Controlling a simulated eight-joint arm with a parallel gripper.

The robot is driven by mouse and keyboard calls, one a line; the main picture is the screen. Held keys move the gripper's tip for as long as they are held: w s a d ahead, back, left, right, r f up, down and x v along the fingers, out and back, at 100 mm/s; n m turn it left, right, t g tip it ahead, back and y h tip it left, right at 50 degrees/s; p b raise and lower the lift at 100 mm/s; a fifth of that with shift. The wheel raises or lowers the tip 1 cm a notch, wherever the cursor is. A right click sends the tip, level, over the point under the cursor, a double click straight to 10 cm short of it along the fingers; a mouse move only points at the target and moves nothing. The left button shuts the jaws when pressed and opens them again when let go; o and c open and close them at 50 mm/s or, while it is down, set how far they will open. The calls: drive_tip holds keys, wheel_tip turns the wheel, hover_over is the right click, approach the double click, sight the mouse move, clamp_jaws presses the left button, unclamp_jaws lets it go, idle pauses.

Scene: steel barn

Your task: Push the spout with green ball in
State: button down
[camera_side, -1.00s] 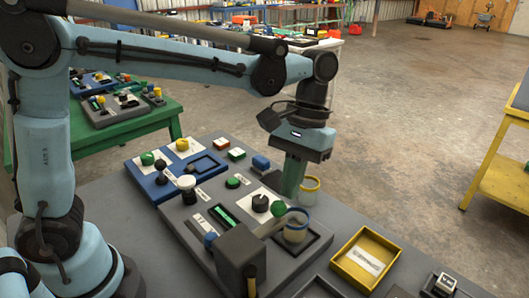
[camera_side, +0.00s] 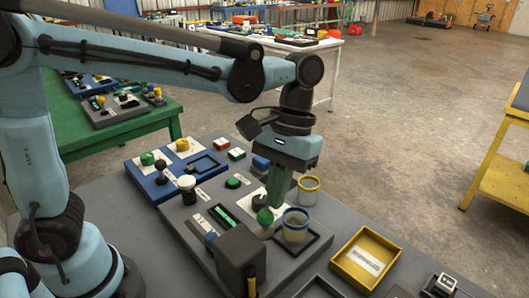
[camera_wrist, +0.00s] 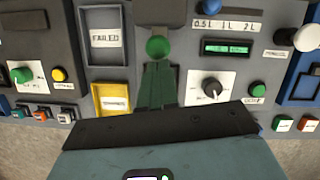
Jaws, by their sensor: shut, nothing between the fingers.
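The green ball (camera_side: 265,216) sits at the edge of the dark dispenser box (camera_side: 236,262), beside the clear blue-rimmed cup (camera_side: 296,228). The ball also shows in the wrist view (camera_wrist: 158,47), at the end of a dark grey spout (camera_wrist: 158,14). No spout shows over the cup in the side view. My gripper (camera_side: 276,203) points down with its green fingers shut and empty, just beside the ball. In the wrist view the fingertips (camera_wrist: 157,66) are close to the ball; I cannot tell whether they touch it.
A black dial (camera_wrist: 211,89) and a green display (camera_wrist: 225,47) are close by on the grey panel. A yellow-rimmed cup (camera_side: 309,184) stands behind the blue-rimmed one. A yellow tray (camera_side: 344,272) lies to the right, and a blue panel (camera_side: 150,186) lies to the left.

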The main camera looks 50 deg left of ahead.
drive_tip(key=w+a+r, duration=0.2)
drive_tip(key=w+r, duration=0.5)
drive_tip(key=r, duration=0.3)
drive_tip(key=s+a+f+m+t, duration=0.2)
drive_tip(key=s+a+f+t, duration=0.6)
drive_tip(key=a+f+t, duration=0.2)
wheel_tip(320, 180, down, 2)
drive_tip(key=shift+s+a+t+y, duration=0.25)
drive_tip(key=shift+a+t+y, duration=0.05)
drive_tip(key=shift+a, duration=0.7)
idle(1.1)
